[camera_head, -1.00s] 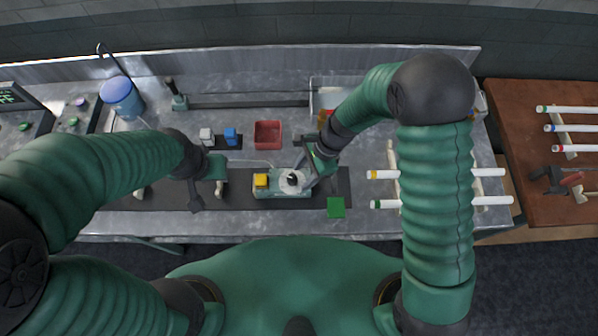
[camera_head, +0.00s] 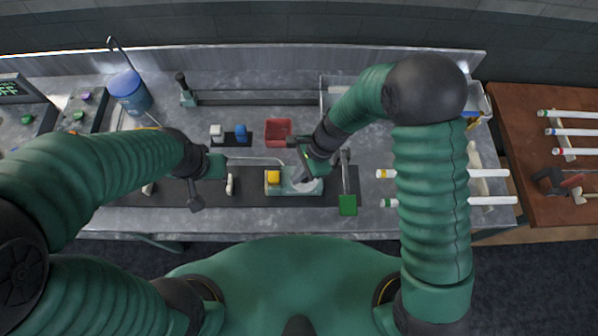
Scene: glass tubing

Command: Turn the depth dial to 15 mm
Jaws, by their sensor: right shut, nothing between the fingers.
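My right gripper (camera_head: 305,178) is shut and empty, directly over the dial. It hides much of the disc, including its dark centre, so the setting cannot be read. I cannot tell whether the fingers touch the dial. My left gripper (camera_head: 197,190) hangs over the dark mat left of the unit, and its finger opening is unclear.
A grey bar with a green pad (camera_head: 347,205) stands just right of the unit. White tubes (camera_head: 488,173) lie on racks at right. A blue container (camera_head: 130,92) stands back left.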

